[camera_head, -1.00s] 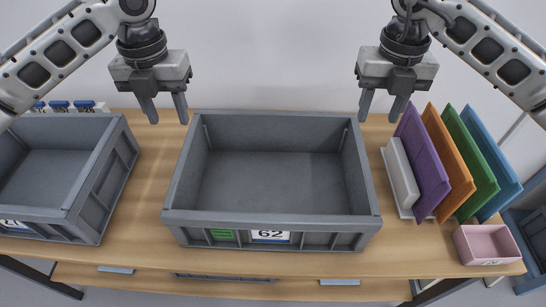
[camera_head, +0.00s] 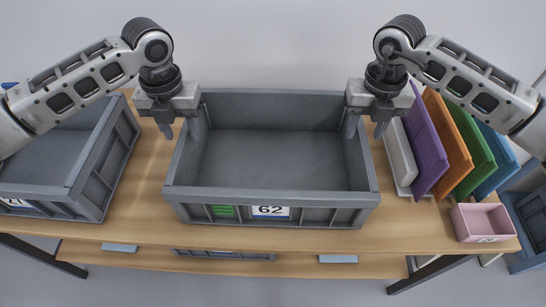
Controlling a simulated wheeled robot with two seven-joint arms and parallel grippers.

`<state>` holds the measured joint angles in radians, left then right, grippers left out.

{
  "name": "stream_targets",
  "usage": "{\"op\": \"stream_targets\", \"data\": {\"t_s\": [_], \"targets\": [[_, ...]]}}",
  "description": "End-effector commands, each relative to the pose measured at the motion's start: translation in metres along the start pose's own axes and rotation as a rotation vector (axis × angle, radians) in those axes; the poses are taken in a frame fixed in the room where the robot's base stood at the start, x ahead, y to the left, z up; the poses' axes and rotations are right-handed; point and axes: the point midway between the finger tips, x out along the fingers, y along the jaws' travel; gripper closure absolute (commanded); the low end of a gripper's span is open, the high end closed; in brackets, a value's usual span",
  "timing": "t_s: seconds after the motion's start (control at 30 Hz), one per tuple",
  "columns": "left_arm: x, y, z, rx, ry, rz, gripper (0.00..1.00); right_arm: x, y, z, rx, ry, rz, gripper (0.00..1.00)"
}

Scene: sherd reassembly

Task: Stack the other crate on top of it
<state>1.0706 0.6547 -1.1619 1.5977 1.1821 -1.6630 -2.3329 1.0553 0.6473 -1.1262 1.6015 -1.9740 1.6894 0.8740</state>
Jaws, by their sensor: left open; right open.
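A grey crate labelled 62 (camera_head: 272,198) stands in the middle of the table, empty. Another grey crate with a partly hidden label (camera_head: 50,207) stands at the left; my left arm covers part of it. My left gripper (camera_head: 182,130) is open at the left wall of crate 62, one finger outside and one inside the wall. My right gripper (camera_head: 365,128) is open at the right wall, one finger inside and one outside. Whether the fingers touch the walls cannot be told.
Purple, orange, green and blue panels (camera_head: 428,145) stand in a white rack at the right. A small pink bin (camera_head: 485,221) sits at the front right corner. A blue bin (camera_head: 530,205) is beyond the table's right side. Bare wood (camera_head: 145,190) shows between the crates.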

Motion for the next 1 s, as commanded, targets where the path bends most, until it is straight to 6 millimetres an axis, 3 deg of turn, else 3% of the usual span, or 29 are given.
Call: {"op": "stream_targets", "data": {"t_s": [0.1, 0.3, 0.73, 0.77, 0.9, 1.0], "targets": [[0.022, 0.000, 0.000, -0.001, 0.003, 0.000, 0.58, 0.023, 0.000, -0.001, 0.001, 0.004, 0.000, 0.58], [0.047, 0.000, 0.000, 0.000, 0.001, 0.000, 0.58, 0.047, 0.000, 0.000, 0.001, 0.001, 0.000, 0.58], [0.055, 0.000, 0.000, 0.000, 0.000, 0.000, 0.58, 0.055, 0.000, 0.000, -0.001, -0.001, 0.000, 0.58], [0.055, 0.000, 0.000, 0.000, 0.000, 0.000, 0.61, 0.055, 0.000, 0.000, -0.001, -0.001, 0.000, 0.61], [0.055, 0.000, 0.000, 0.000, 0.000, 0.000, 1.00, 0.055, 0.000, 0.000, 0.000, -0.001, 0.000, 1.00], [0.055, 0.000, 0.000, 0.000, 0.000, 0.000, 1.00, 0.055, 0.000, 0.000, 0.000, -0.001, 0.000, 1.00]]}}
